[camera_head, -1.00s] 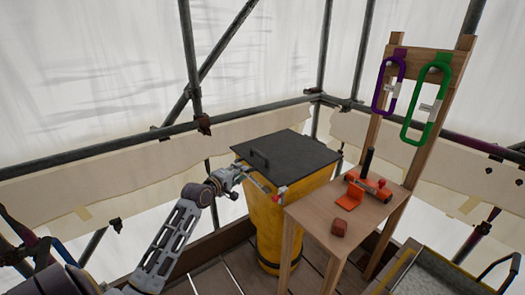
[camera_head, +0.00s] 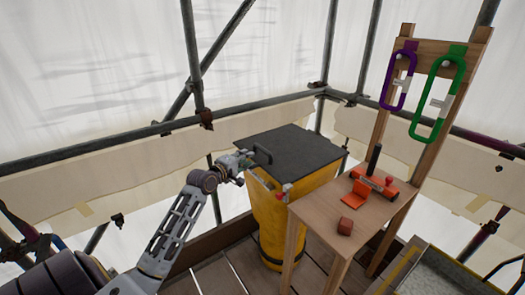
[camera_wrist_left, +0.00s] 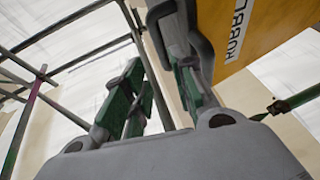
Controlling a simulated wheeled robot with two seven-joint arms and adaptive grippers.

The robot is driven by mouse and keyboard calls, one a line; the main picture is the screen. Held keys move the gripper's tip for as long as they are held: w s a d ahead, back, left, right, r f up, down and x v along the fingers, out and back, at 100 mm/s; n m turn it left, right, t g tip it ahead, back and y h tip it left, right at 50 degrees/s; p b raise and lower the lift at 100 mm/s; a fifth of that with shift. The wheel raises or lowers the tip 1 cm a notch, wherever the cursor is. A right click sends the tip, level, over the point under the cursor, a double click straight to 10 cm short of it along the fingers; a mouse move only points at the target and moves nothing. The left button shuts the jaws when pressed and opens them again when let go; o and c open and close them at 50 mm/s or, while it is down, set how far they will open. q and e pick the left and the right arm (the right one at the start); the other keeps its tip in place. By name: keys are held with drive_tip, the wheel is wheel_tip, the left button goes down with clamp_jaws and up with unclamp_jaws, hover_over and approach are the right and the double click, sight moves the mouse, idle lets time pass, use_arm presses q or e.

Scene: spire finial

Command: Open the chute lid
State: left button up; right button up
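The chute is a tall yellow bin (camera_head: 268,222) with a flat dark grey lid (camera_head: 300,150), which lies shut on top. A dark loop handle (camera_head: 263,151) stands up near the lid's left edge. My left gripper (camera_head: 247,158) is at the lid's left edge, close beside the handle; contact cannot be told in the head view. In the left wrist view, the gripper (camera_wrist_left: 165,85) has its green-padded fingers apart. The yellow chute wall with black lettering (camera_wrist_left: 262,25) is just to the right of the fingers. My right gripper is not in view.
Scaffold poles and white sheeting surround the place.

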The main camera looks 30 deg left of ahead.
sight(261, 150)
use_arm(q)
drive_tip(key=shift+w+f+b, duration=0.2)
drive_tip(key=shift+w+f, duration=0.1)
drive_tip(key=shift+w, duration=1.2)
drive_tip(key=shift+w+f+b, duration=0.15)
drive_tip(key=shift+w+f, duration=0.1)
drive_tip(key=shift+w, duration=1.3)
drive_tip(key=shift+w+f+b, duration=0.2)
drive_tip(key=shift+w+f, duration=0.1)
drive_tip(key=shift+w, duration=1.2)
drive_tip(key=shift+w+f, duration=0.25)
drive_tip(key=shift+w, duration=1)
drive_tip(key=shift+w+f, duration=0.15)
drive_tip(key=shift+w, duration=0.55)
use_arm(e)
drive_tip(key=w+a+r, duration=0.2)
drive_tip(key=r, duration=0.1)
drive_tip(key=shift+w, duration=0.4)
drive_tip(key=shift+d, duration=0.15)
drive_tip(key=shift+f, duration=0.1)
